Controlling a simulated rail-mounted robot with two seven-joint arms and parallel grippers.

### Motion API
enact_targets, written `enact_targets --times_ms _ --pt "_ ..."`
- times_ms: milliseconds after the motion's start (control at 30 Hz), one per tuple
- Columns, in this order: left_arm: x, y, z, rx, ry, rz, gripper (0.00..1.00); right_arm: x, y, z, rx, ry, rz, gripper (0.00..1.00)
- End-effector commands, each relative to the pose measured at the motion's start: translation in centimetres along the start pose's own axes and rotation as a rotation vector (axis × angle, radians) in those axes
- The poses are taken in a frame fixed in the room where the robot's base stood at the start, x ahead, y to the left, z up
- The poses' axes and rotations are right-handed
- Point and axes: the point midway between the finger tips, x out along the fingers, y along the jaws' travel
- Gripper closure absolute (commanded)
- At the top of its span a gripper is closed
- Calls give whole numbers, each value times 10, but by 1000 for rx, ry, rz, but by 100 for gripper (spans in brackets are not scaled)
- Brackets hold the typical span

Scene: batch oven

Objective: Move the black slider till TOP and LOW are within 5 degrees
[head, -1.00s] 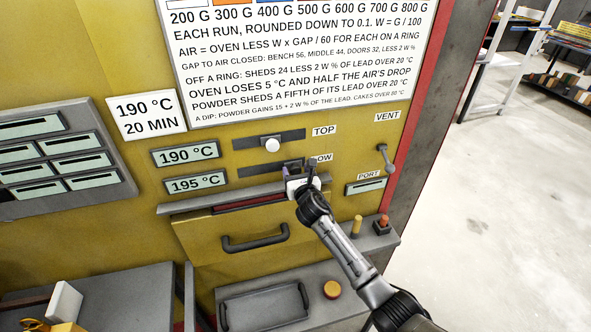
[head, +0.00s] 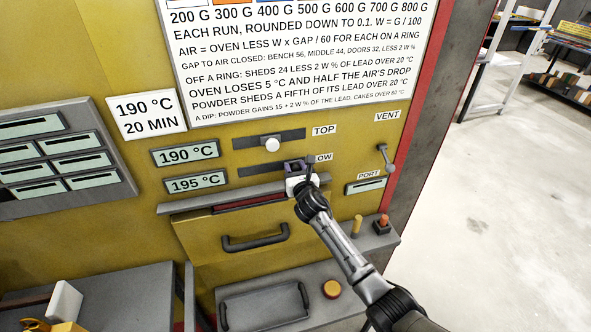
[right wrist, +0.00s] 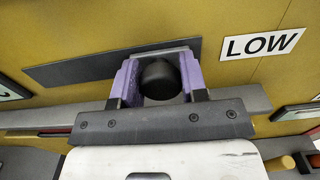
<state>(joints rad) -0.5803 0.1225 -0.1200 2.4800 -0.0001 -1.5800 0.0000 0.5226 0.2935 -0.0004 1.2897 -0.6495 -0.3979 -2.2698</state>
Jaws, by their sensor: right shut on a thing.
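The black slider knob (right wrist: 160,78) shows in the right wrist view between the two purple finger pads of my right gripper (right wrist: 158,80), which is shut on it. In the head view my right gripper (head: 298,167) is at the right part of the lower track (head: 257,170) and mostly hides the knob. The LOW label (right wrist: 261,45) is to the right of this track. Above it, a white knob (head: 272,145) sits on the upper track, beside the TOP label (head: 324,130). The upper display (head: 186,155) reads 190 °C and the lower display (head: 197,182) reads 195 °C. My left gripper is not in view.
A drawer with a dark handle (head: 255,238) is below the tracks. The VENT lever (head: 386,157) and PORT display (head: 365,187) are to the right. Open floor lies at the right.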

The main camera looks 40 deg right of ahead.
Motion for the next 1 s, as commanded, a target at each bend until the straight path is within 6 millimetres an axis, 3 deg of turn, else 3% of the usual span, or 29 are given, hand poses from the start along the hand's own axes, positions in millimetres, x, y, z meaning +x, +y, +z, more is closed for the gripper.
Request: enact_targets --times_ms 233,567,800,833,1000 --pt "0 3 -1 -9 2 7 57 0 0 0 0 0 0 99" --pt "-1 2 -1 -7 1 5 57 0 16 1 -2 -1 2 100" --pt "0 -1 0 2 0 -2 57 0 17 1 0 -2 1 100" --pt "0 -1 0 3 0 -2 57 0 17 1 0 -2 1 59" --pt "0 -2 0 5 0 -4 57 0 17 0 0 -1 1 43"
